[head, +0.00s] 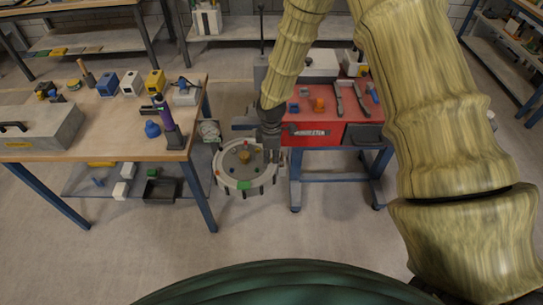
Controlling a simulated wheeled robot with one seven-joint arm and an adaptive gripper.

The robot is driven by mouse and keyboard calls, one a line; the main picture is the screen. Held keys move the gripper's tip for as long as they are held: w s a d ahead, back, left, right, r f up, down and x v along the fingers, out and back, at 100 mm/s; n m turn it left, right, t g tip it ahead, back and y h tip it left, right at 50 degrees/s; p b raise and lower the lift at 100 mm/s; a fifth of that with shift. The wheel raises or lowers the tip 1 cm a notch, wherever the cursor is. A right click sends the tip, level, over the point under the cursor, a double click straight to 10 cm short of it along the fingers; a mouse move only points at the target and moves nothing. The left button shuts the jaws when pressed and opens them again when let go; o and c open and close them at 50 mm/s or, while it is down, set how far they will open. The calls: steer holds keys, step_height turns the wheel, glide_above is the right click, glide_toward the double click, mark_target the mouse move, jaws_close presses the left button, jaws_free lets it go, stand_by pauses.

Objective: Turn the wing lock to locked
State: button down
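A round grey device (231,180), which looks like the tilting sandbed, stands between the wooden bench and the red workbench. It has a brass-coloured piece near its middle, several small dark parts on top, and green and red marks on its rim. I cannot pick out the wing lock for certain; it is too small or hidden behind my gripper. My gripper (270,148) points down over the right back part of the device. It is small and dark here, so I cannot tell whether its fingers are open or touch anything.
A wooden bench (100,118) with a grey case (42,128) and a purple-and-dark upright tool (166,120) stands left. A red workbench (315,134) with tools stands just right of the device. The floor (120,250) in front of the device is clear.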

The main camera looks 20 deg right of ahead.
steer(key=c, duration=1.9)
jaws_free()
steer(key=shift+d, duration=0.1)
steer(key=shift+c, duration=0.2)
steer(key=shift+r, duration=0.1)
step_height(320, 180, up, 12)
